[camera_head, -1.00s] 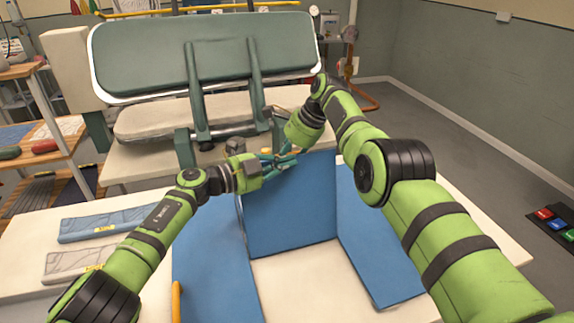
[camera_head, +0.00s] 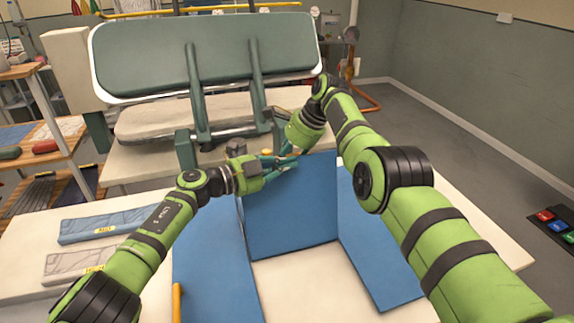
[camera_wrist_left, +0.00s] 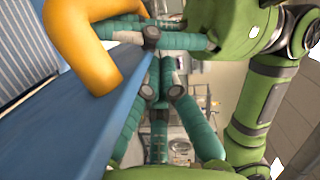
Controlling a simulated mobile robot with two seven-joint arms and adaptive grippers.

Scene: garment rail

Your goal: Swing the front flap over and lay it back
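A blue folding board has a front flap (camera_head: 290,210) standing upright, its broad face towards me. The left panel (camera_head: 210,270) and right panel (camera_head: 378,250) lie flat beside it. My left gripper (camera_head: 284,161) is at the flap's top edge, its teal fingers close to those of my right gripper (camera_head: 292,152). In the left wrist view the flap's blue edge (camera_wrist_left: 75,110) and a yellow-orange handle (camera_wrist_left: 85,45) show close to the left fingers (camera_wrist_left: 160,95). The fingers overlap, so I cannot tell whether either gripper holds the flap. Striped cloth (camera_wrist_left: 25,45) shows beyond the handle.
A white table (camera_head: 310,290) carries the board. Two folded garments, blue (camera_head: 100,225) and grey (camera_head: 75,262), lie at left. A green garment press (camera_head: 200,60) with a padded bed (camera_head: 150,122) stands behind. A wooden shelf unit (camera_head: 60,130) is at left.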

